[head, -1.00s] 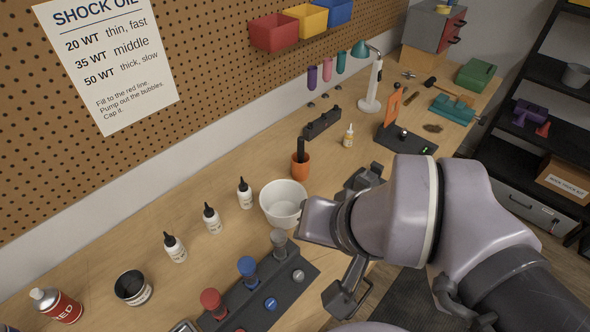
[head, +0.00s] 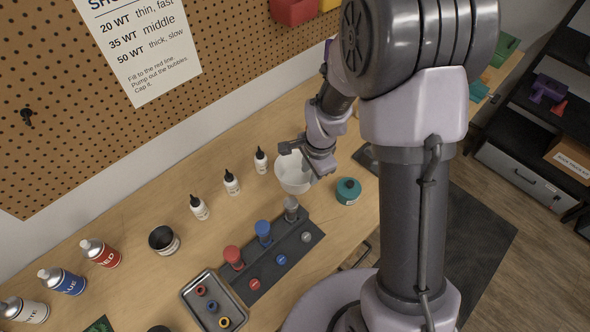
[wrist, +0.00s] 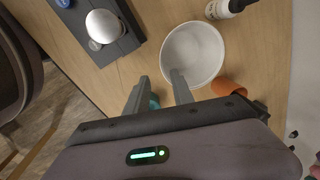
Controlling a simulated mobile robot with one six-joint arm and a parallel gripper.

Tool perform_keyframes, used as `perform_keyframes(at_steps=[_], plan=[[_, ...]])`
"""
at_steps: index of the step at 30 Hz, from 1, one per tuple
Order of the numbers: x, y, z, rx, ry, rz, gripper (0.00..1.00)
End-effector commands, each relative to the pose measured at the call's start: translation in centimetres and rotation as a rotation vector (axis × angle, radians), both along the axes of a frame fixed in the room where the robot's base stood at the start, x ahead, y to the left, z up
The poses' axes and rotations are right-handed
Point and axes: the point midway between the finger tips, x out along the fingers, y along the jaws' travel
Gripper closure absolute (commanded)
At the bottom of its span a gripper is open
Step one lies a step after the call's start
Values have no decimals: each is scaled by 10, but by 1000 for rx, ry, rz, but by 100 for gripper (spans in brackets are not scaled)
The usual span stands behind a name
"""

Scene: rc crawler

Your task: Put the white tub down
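The white tub (head: 293,177) appears to stand upright on the bench, right of the dropper bottles. In the wrist view the tub (wrist: 198,48) is seen from above and looks empty. My gripper (head: 305,157) is at the tub's rim in the head view and covers part of it. In the wrist view my gripper (wrist: 160,78) is open, with a clear gap between its fingers. One fingertip overlaps the tub's near rim and the other is outside it. Whether either finger touches the tub cannot be told.
A teal jar (head: 348,191) stands close right of the tub. Dropper bottles (head: 231,183) stand to its left, and a dark stand (head: 270,262) with coloured plungers is in front. An orange cup (wrist: 229,87) lies close beside the tub. Bare bench shows between the stand and bottles.

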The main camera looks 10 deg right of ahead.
Motion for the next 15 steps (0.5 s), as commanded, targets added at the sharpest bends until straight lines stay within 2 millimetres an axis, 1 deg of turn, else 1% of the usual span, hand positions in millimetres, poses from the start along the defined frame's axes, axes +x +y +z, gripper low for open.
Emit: perform_keyframes(at_steps=[1,7,12,15], plan=[[0,1,-13,0,3,0,71],[7,3,-37,0,1,1,71],[15,8,-70,0,2,0,71],[17,8,-78,0,0,2,71]])
